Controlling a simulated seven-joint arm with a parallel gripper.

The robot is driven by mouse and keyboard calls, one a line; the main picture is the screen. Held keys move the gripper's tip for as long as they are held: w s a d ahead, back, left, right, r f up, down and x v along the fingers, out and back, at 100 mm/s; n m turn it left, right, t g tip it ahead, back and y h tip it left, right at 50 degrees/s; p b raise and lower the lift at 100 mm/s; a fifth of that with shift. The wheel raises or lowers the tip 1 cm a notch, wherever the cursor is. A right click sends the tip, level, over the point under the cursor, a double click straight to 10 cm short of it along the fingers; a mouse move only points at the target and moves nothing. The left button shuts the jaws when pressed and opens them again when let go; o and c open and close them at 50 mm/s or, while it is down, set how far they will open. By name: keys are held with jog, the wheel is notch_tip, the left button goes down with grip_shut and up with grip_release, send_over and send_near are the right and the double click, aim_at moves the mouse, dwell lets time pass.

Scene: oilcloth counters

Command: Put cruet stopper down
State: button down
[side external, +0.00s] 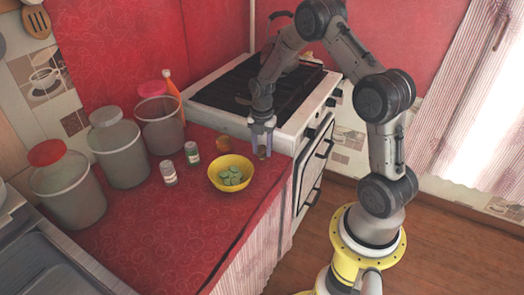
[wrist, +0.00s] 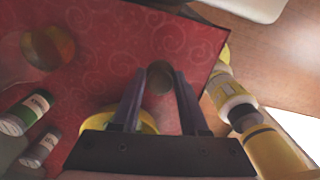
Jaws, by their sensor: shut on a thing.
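The cruet stopper (side external: 262,153) is a small brownish piece held at the tips of my gripper (side external: 262,147), above the red counter near its right edge by the stove. In the wrist view the stopper (wrist: 160,77) shows as a dark rounded shape between the two fingertips (wrist: 158,88). My gripper is shut on it and points down. The stopper appears clear of the cloth, but the exact gap cannot be told.
A yellow bowl (side external: 214,181) with green slices stands left of my gripper. The stove (side external: 294,120) is behind. The front cloth (side external: 150,250) is clear.

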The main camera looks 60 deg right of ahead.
jog(key=shift+f, duration=0.65)
jog(key=shift+f, duration=0.1)
jog(key=shift+c, duration=2.1)
grip_release()
